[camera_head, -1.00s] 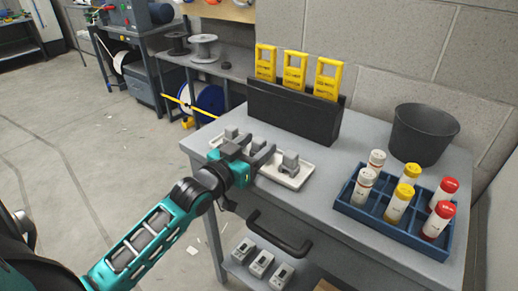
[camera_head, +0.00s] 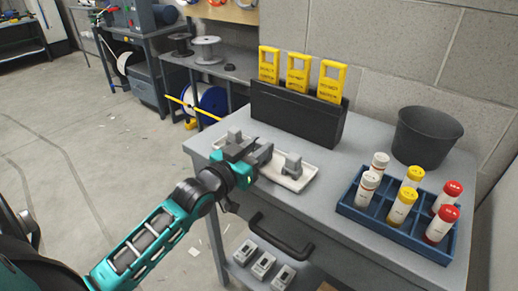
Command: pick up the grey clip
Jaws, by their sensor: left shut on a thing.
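My left gripper (camera_head: 243,151) reaches in over the left part of a white tray (camera_head: 295,185) on the grey workbench. Its jaws are shut on a grey clip (camera_head: 234,135), whose upper part shows just beyond the fingers. The rest of this clip is hidden by the gripper, and I cannot tell whether it touches the tray. A second grey clip (camera_head: 293,166) stands upright in the right part of the tray, to the right of the gripper and apart from it. My right gripper is not in view.
A black holder (camera_head: 295,119) with yellow tags stands behind the tray. On the right are a blue crate (camera_head: 395,233) of capped bottles and a dark bin (camera_head: 425,136). A drawer handle (camera_head: 280,236) sticks out in front; several grey-white devices (camera_head: 263,264) lie below.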

